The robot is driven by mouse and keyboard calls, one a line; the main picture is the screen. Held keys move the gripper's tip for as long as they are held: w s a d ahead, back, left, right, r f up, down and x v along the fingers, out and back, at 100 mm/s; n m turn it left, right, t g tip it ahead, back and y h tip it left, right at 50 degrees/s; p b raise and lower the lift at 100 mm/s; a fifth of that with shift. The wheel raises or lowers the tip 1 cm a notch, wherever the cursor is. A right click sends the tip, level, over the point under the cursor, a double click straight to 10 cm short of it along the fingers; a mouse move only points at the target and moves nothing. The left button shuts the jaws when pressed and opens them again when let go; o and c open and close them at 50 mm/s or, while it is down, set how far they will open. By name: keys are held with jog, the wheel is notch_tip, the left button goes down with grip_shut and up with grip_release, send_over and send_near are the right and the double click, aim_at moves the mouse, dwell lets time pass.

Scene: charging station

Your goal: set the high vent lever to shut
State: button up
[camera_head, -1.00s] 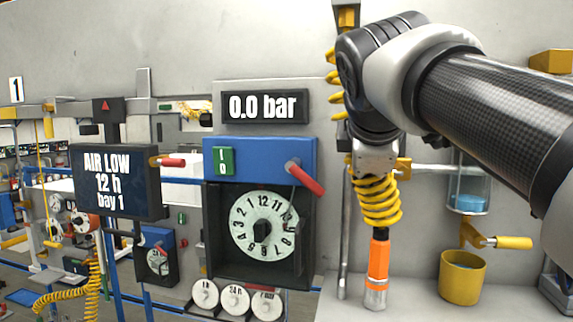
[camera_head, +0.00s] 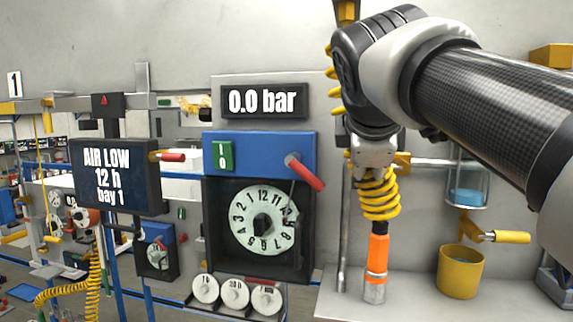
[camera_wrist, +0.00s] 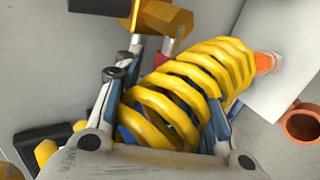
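I cannot tell for sure which handle is the high vent lever. A red-handled lever (camera_head: 305,172) slants down to the right on the blue panel (camera_head: 260,152), above the clock dial (camera_head: 263,219). Another lever with a yellow handle (camera_head: 512,237) lies almost level under the glass jar at the right. My gripper (camera_head: 374,165) points down, at the upper end of a yellow coil hose (camera_head: 380,195). In the wrist view, my open gripper (camera_wrist: 165,105) has its fingers spread on either side of the coil (camera_wrist: 190,90); contact is unclear.
An orange-and-metal hose end (camera_head: 377,262) is below the coil. A yellow cup (camera_head: 460,272) stands on the ledge under the jar (camera_head: 467,190). The "AIR LOW" screen (camera_head: 115,175) and a red handle (camera_head: 168,157) are at the left. The gauge (camera_head: 264,101) reads 0.0 bar.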

jog(key=v, duration=1.2)
jog(key=shift+f, duration=0.1)
jog(key=s+f+m+g+y, duration=0.15)
jog(key=s+f+m, duration=0.35)
jog(key=f, duration=0.8)
jog(key=s+f+m+g+y, duration=0.15)
jog(key=s+f+m, duration=0.3)
jog(key=f, duration=0.85)
jog(key=s+f+m+g, duration=0.2)
jog(key=s+f+m, duration=0.3)
jog(key=f, duration=0.8)
notch_tip(320, 180, down, 31)
jog(key=s+g+b, duration=0.1)
jog(key=s+b, duration=0.1)
jog(key=b, duration=2.6)
jog(key=shift+s+f+y, duration=0.15)
jog(key=shift+s+y, duration=0.15)
jog(key=shift+s, duration=0.1)
jog(key=shift+a, duration=0.1)
